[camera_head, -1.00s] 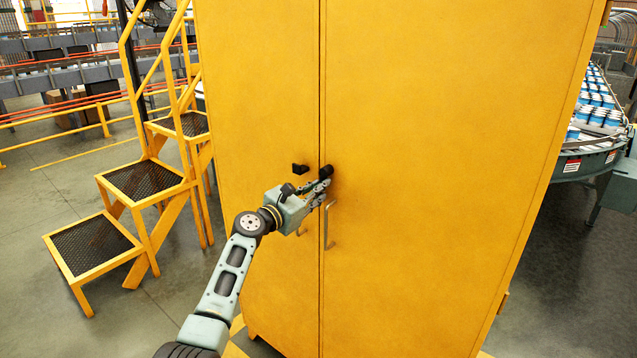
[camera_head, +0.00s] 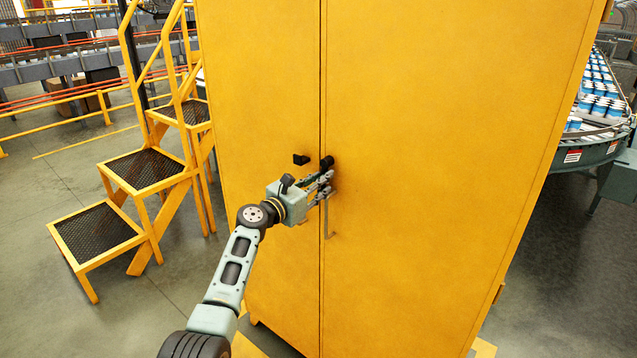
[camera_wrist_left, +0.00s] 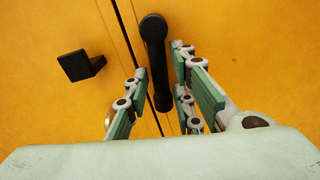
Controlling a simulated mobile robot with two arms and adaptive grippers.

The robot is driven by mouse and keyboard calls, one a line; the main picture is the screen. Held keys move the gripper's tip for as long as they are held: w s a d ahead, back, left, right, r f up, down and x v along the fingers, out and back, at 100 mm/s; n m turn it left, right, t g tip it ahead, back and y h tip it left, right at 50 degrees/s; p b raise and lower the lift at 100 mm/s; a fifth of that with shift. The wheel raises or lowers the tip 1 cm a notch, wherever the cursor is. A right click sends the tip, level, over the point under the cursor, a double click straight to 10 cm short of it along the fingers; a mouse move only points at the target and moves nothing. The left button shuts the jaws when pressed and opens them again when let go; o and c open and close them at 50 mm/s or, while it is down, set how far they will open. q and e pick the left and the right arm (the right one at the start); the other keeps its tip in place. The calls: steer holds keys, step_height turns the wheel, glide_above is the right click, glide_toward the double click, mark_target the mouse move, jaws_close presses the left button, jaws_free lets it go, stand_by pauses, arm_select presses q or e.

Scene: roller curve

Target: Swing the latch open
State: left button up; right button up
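The latch is a black bar with a round knob-like top end (camera_head: 327,163), mounted by the seam of the tall yellow cabinet's doors. In the left wrist view the bar (camera_wrist_left: 156,65) runs roughly up and down just right of the seam. A black catch (camera_head: 300,159) sits on the left door, apart from the bar; it also shows in the left wrist view (camera_wrist_left: 81,65). My left gripper (camera_head: 326,186) is at the latch. Its fingers (camera_wrist_left: 166,85) are open, one on each side of the bar, with visible gaps. My right gripper is not in view.
The cabinet (camera_head: 430,150) fills the middle. A thin door handle (camera_head: 328,222) hangs just below my left gripper. Yellow steps (camera_head: 142,168) stand at left. A curved conveyor with blue and white cans (camera_head: 598,105) is at right. Floor shows between the steps and cabinet.

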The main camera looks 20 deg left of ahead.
arm_select(q)
steer(key=shift+o, duration=0.8)
steer(key=shift+s, duration=0.1)
steer(key=v, duration=0.8)
steer(key=shift+a, duration=0.1)
